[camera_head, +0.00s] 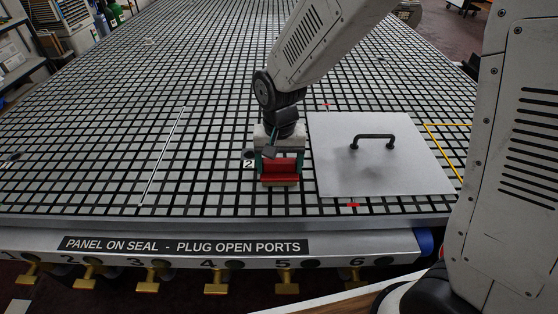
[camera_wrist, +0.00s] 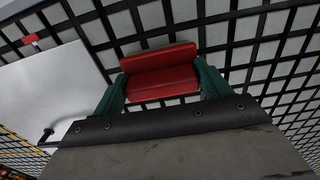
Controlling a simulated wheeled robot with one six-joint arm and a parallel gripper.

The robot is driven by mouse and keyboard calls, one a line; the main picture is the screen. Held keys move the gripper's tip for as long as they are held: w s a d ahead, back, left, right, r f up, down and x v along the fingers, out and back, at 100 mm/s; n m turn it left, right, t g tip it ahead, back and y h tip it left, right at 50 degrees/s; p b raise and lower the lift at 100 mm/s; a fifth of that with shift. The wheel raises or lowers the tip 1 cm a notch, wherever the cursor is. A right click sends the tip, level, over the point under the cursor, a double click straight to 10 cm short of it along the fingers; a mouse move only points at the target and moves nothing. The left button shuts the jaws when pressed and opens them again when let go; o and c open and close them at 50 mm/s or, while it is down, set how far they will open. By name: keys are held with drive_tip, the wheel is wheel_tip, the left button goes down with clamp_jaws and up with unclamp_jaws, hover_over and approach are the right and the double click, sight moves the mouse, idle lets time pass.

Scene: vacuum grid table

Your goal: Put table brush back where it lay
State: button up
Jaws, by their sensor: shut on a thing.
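The table brush (camera_head: 280,169) has a red body with a pale strip along its lower edge. My gripper (camera_head: 279,160) is shut on it, with one teal finger at each end of the red body. The wrist view shows the red brush (camera_wrist: 160,70) between the two teal fingertips of my gripper (camera_wrist: 162,84). The brush is at or just above the grid table (camera_head: 90,140), near its front edge and left of the metal panel. I cannot tell whether it touches the grid.
A flat metal panel (camera_head: 380,175) with a black handle (camera_head: 372,139) lies close on the right. A white rod or line (camera_head: 162,155) lies on the left. Brass valves (camera_head: 147,280) line the front. Grid between rod and gripper is clear.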

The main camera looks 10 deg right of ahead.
sight(279, 162)
drive_tip(key=o, duration=1)
drive_tip(key=shift+f, duration=0.1)
drive_tip(key=shift+c, duration=0.2)
wheel_tip(279, 162, up, 13)
drive_tip(key=s+d+r+n, duration=0.1)
drive_tip(key=s+d+r, duration=0.1)
drive_tip(key=s+d, duration=0.6)
drive_tip(key=s+d+r+n+t, duration=0.1)
drive_tip(key=s+d+r, duration=0.2)
drive_tip(key=s+d, duration=0.5)
drive_tip(key=s, duration=0.5)
drive_tip(key=shift+s+r, duration=0.2)
drive_tip(key=shift+r, duration=0.1)
